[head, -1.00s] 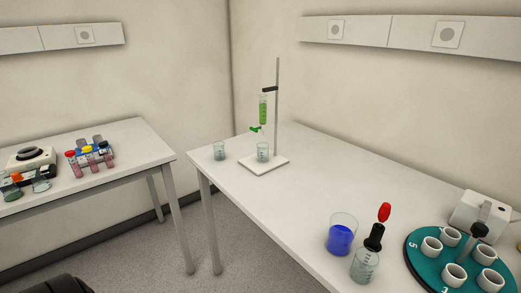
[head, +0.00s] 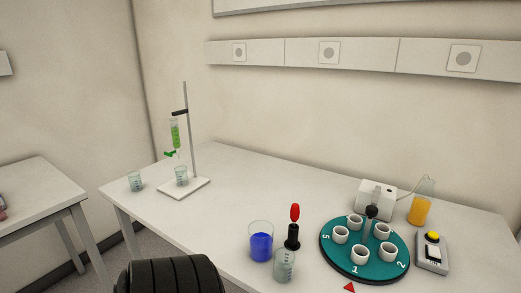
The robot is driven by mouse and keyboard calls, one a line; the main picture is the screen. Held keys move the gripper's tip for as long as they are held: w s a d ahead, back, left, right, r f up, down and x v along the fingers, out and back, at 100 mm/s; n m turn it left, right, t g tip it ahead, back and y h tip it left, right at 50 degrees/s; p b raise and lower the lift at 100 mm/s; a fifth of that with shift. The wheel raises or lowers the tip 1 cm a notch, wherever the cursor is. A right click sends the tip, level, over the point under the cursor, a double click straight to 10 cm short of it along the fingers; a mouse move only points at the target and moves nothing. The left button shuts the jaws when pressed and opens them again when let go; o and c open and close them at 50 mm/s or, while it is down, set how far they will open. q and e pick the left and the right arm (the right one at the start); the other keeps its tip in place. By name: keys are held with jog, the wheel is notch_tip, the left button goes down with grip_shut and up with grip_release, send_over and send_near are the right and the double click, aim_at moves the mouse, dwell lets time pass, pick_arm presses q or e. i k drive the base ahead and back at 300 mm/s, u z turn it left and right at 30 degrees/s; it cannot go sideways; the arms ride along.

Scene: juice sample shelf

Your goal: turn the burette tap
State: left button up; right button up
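The burette (head: 175,133) holds green liquid and is clamped upright on a stand (head: 188,130) with a white base (head: 198,191), at the far left end of the table. Its green tap (head: 170,154) is at the lower end, its handle pointing left. A glass beaker (head: 181,176) stands on the base below the burette. A second beaker (head: 135,181) stands on the table to the left of the base. Neither gripper shows in the head view. A black ribbed part of mine fills the bottom edge, left of centre.
On the near table (head: 240,165) stand a beaker of blue liquid (head: 261,243), an empty-looking beaker (head: 284,266), a red-bulb dropper (head: 294,228), a teal carousel (head: 334,262) with several white cups, a white box (head: 375,198), an orange-filled vessel (head: 420,210) and a yellow-button device (head: 432,252). The table's middle is clear.

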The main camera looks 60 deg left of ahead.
aim_at(170, 154)
jog(key=z, duration=1.05)
jog(key=k, duration=1.1)
jog(key=u, duration=1.55)
